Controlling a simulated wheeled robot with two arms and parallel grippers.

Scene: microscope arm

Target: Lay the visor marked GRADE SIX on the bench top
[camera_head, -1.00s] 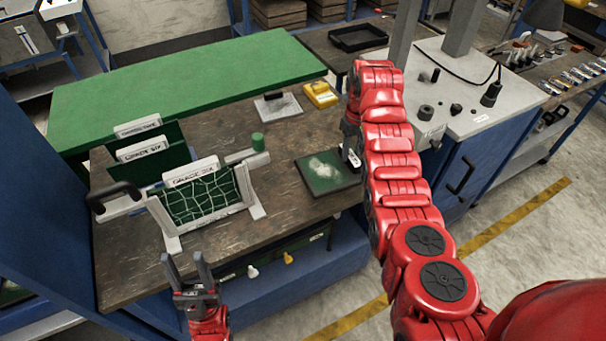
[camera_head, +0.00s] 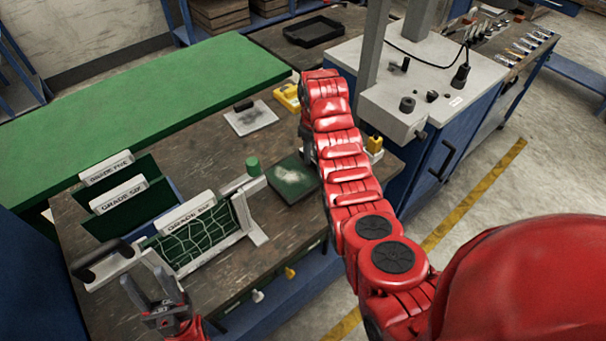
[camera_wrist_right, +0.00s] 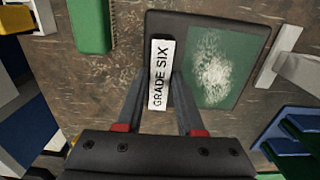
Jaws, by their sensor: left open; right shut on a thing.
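A dark-framed green panel (camera_head: 292,177) with a pale smear lies flat at the bench top, and it also shows in the right wrist view (camera_wrist_right: 222,70). A white GRADE SIX label (camera_wrist_right: 160,75) stands along its left border there. My right gripper (camera_wrist_right: 158,88) is shut around this labelled edge; its fingers lie either side of the label. In the head view my red arm hides this gripper. Whether the panel touches the wood is unclear. My left gripper (camera_head: 142,280) is open and empty in front of the rack.
A green-capped post (camera_head: 253,166), a grey plate (camera_head: 251,118), a yellow item (camera_head: 287,97) and a green mat (camera_head: 150,95) are nearby. Bare bench (camera_head: 205,150) lies left of the panel.

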